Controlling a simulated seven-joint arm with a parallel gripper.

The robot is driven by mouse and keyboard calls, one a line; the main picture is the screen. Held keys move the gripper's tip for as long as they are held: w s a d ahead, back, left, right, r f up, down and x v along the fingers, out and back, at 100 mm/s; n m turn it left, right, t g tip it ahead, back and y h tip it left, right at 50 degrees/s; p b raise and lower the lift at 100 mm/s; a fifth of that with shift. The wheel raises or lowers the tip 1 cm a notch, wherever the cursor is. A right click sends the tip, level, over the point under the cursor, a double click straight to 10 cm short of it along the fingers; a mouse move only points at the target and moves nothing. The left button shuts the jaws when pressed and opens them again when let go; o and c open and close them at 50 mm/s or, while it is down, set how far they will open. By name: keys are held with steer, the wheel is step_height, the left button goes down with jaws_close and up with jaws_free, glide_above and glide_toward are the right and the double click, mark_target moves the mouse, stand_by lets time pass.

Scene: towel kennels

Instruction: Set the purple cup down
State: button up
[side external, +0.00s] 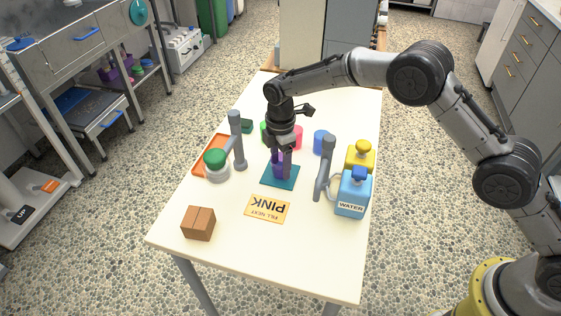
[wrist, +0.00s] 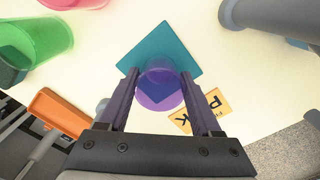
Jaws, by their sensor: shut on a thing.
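The purple cup (side external: 279,164) is between the fingers of my gripper (side external: 282,168), over the teal square mat (side external: 274,182) on the white table. In the wrist view the cup (wrist: 160,86) shows between both fingertips of my gripper (wrist: 159,80), with the teal mat (wrist: 160,42) behind it. My gripper is shut on the cup. The fingers partly hide the cup in the side view. I cannot tell whether its base touches the mat.
An orange card reading "FILL NEXT PINK" (side external: 268,209) lies in front of the mat. Grey posts stand left (side external: 237,140) and right (side external: 322,170). A blue water jug (side external: 352,193), yellow jug (side external: 360,156), blue cup (side external: 323,143), pink cup (side external: 297,136) and brown box (side external: 198,223) stand around.

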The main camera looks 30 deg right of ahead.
steer(key=o, duration=1.3)
steer(key=shift+f, duration=0.1)
step_height(320, 180, up, 12)
steer(key=shift+r, duration=0.15)
steer(key=shift+r, duration=0.1)
steer(key=s+d+r+m+t, duration=0.3)
steer(key=s+d+r+m, duration=0.5)
steer(key=s+d+r, duration=0.65)
steer(key=s+d+f+m+t, duration=0.1)
steer(key=s+d+m, duration=0.1)
steer(key=s, duration=0.5)
steer(key=s+d+m, duration=0.2)
steer(key=s+m, duration=0.2)
steer(key=s, duration=0.4)
steer(key=s+d+f+m+t, duration=0.1)
steer(key=s+m, duration=0.3)
steer(key=s, duration=0.4)
steer(key=shift+s+d+f+t, duration=0.1)
steer(key=shift+d+f+t, duration=0.2)
steer(key=shift+d, duration=0.35)
